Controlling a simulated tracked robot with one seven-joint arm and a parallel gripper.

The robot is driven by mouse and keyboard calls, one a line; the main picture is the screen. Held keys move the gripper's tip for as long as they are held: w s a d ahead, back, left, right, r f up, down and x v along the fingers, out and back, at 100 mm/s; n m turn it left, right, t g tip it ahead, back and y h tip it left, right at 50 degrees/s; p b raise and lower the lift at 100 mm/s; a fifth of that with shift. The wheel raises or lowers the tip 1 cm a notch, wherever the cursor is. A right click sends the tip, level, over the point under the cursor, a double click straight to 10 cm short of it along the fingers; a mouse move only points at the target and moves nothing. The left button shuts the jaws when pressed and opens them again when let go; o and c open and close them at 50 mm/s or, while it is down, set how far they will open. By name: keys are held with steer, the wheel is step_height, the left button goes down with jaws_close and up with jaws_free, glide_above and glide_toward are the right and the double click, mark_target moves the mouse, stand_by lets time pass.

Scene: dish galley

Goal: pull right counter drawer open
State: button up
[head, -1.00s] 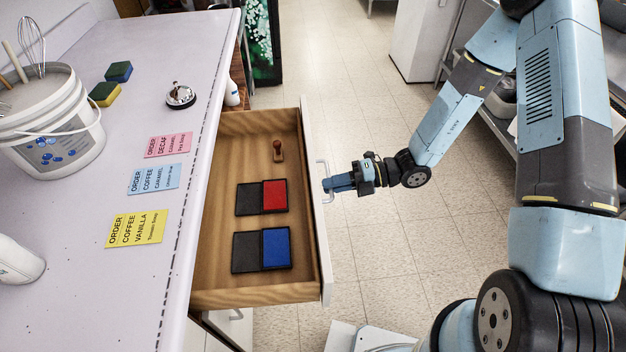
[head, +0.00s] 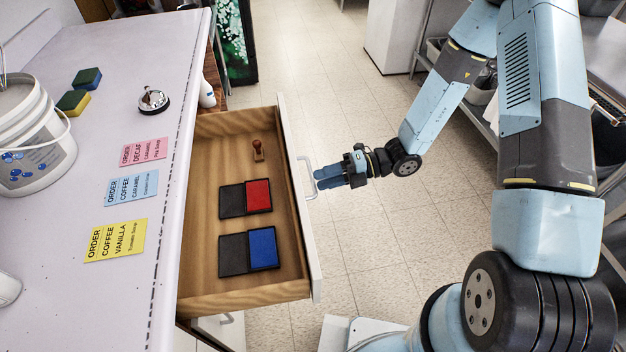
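The right counter drawer (head: 203,297) stands pulled well out from the counter, its wooden inside open to view. Its white front carries a pale bar handle (head: 304,192) on the outer side. My gripper (head: 317,178) is just outside the handle, to its right, with its blue fingers pointing at it. The two fingers show a gap between them, and nothing is seen held. The fingertips appear just clear of the handle bar.
In the drawer lie a red ink pad (head: 258,195), a blue ink pad (head: 263,248) and a wooden stamp (head: 258,150). The counter (head: 185,100) holds order cards, a bell (head: 153,101), sponges and a white bucket (head: 35,140). Tiled floor is clear right of the drawer.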

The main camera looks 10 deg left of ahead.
steer(key=v, duration=1.1)
steer(key=shift+d, duration=0.1)
steer(key=s+d+r+n+t+h, duration=0.4)
steer(key=d+r+n, duration=0.3)
steer(key=r+n, duration=0.3)
steer(key=s+d+r+n+t+h, duration=0.3)
steer(key=s+d+r+n+h, duration=0.2)
steer(key=r+n, duration=0.6)
steer(key=s+d+r+n+t+h, duration=0.4)
steer(key=d+r+n, duration=0.5)
steer(key=r, duration=0.6)
steer(key=shift+s+d+n+t+h, duration=0.3)
steer(key=shift+s+n+h, duration=0.2)
steer(key=shift+n+h, duration=0.2)
